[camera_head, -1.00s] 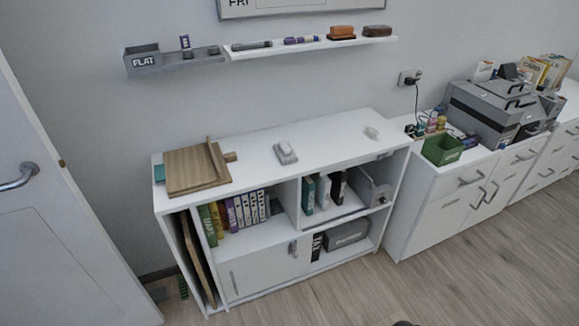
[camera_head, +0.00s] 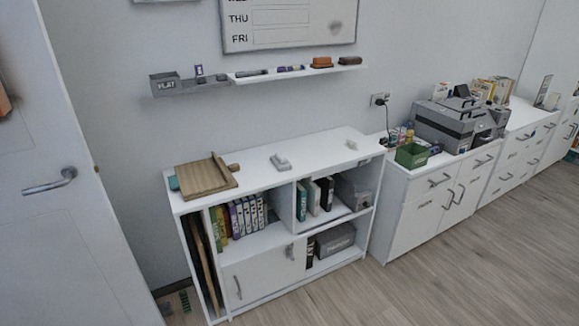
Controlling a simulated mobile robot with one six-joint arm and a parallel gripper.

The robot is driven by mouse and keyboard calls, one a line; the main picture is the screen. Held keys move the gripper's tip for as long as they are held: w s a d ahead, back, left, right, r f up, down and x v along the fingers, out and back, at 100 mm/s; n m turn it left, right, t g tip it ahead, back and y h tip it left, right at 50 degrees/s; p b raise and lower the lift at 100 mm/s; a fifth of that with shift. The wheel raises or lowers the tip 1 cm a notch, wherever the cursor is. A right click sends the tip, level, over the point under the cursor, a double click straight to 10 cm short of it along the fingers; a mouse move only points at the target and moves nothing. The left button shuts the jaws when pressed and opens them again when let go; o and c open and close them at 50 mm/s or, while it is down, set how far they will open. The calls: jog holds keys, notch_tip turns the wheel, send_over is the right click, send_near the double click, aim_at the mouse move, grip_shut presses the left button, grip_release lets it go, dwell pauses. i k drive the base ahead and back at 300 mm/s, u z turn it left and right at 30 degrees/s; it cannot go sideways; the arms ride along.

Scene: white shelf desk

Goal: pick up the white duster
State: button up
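A small white-and-grey block (camera_head: 280,162), which looks like the white duster, lies on the bare middle of the white shelf desk's top (camera_head: 310,149). A smaller pale object (camera_head: 351,144) lies near the right end of the same top; it is too small to make out. My gripper is not in view, so its state and its place relative to the block do not show.
A wooden board (camera_head: 205,178) lies at the top's left end. Above, a wall shelf (camera_head: 300,72) holds an orange-brown block (camera_head: 321,62) and a dark one (camera_head: 349,61). A door (camera_head: 75,240) stands left. Floor (camera_head: 430,280) in front is clear.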

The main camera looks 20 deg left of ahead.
aim_at(279, 160)
jog(key=z, duration=1.25)
jog(key=k, duration=0.15)
jog(key=u, duration=3.25)
jog(key=i, duration=1)
jog(key=u, duration=0.1)
jog(key=k, duration=0.45)
jog(key=u, duration=0.05)
